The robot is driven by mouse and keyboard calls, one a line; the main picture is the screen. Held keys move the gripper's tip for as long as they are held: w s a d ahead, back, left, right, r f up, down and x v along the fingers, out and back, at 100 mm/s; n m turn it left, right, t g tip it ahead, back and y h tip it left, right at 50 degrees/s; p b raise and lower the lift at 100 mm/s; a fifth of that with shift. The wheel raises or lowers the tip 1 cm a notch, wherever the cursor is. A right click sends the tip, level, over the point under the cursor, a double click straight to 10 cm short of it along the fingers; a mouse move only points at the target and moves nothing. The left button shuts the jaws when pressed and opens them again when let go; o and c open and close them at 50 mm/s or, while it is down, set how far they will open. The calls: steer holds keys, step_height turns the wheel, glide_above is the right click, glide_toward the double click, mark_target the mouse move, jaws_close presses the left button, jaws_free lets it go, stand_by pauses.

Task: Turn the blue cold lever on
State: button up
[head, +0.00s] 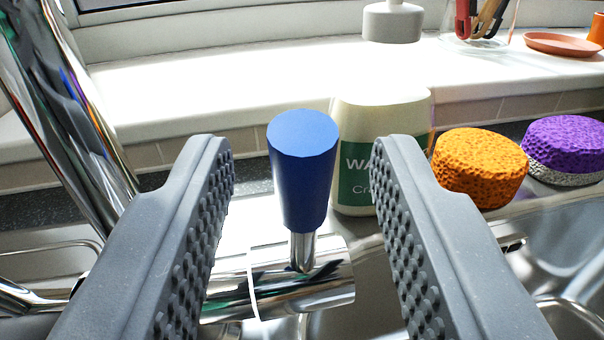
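The blue cold lever (304,178) stands upright in the middle of the head view, a tapered blue handle on a short chrome stem. The stem rises from a horizontal chrome valve body (310,283). My gripper (300,165) is open, with one grey studded finger to the left of the lever and one to the right. Clear gaps show on both sides of the handle, and neither finger appears to touch it. The fingers hide parts of the tap and sink.
The chrome spout (70,120) rises at the left. A white bottle with a green label (352,155) stands behind the lever. An orange sponge (480,167) and a purple sponge (566,145) sit at the right by the steel sink (565,255). A white sill (200,85) runs behind.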

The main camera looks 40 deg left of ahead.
jaws_close()
steer(key=shift+s+d+f+t+b, duration=0.35)
steer(key=shift+d+t+b, duration=0.1)
steer(key=shift+t, duration=0.15)
jaws_free()
steer(key=shift+r, duration=0.1)
